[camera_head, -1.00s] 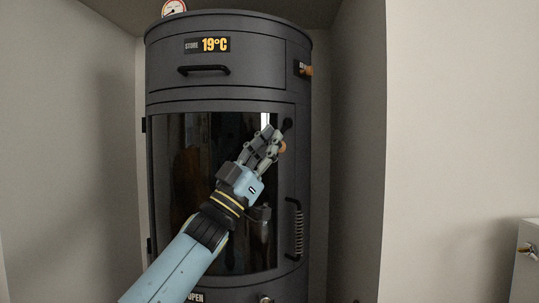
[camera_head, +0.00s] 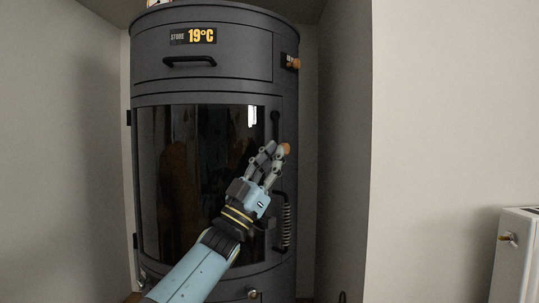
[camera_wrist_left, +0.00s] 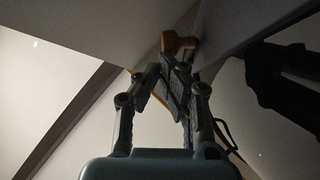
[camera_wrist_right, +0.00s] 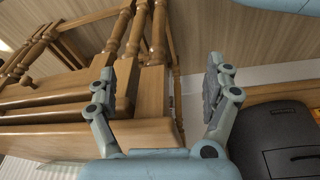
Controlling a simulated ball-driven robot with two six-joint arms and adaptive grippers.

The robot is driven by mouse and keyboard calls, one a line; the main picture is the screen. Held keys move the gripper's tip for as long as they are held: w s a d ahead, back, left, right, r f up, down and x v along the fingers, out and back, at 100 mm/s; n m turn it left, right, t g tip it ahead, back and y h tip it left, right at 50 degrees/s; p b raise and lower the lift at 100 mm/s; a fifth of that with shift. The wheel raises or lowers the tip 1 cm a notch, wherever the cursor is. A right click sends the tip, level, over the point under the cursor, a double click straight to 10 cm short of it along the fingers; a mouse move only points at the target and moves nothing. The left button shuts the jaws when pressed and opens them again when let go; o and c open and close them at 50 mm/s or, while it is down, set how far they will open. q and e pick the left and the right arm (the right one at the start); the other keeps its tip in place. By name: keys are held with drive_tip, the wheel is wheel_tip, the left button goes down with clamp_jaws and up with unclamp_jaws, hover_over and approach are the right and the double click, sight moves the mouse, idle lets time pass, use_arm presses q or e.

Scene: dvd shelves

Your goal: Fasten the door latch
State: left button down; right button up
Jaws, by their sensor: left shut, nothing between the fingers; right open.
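The stove door (camera_head: 195,185) has dark glass and looks closed in the head view. The door latch is a dark lever (camera_head: 275,125) at the door's upper right edge; an orange wooden knob (camera_head: 286,148) shows below it. My left gripper (camera_head: 273,153) is shut and empty, with its fingertips right beside the knob; I cannot tell whether they touch. In the left wrist view an orange piece (camera_wrist_left: 178,42) shows just past the fingertips of my left gripper (camera_wrist_left: 172,78). My left fingers hide part of the latch. My right gripper (camera_wrist_right: 165,85) is open and empty.
A coiled door handle (camera_head: 287,222) is below the latch. An upper compartment (camera_head: 200,60) with a bar handle sits above the door. Alcove walls flank the stove closely. A white radiator (camera_head: 518,255) stands at right. Wooden railings (camera_wrist_right: 130,40) show in the right wrist view.

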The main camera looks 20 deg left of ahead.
use_arm(q)
drive_tip(key=shift+w+d+f, duration=0.15)
drive_tip(key=shift+w+d, duration=0.05)
drive_tip(key=shift+w, duration=0.1)
use_arm(e)
drive_tip(key=shift+w+r, duration=0.1)
drive_tip(key=shift+r, duration=0.05)
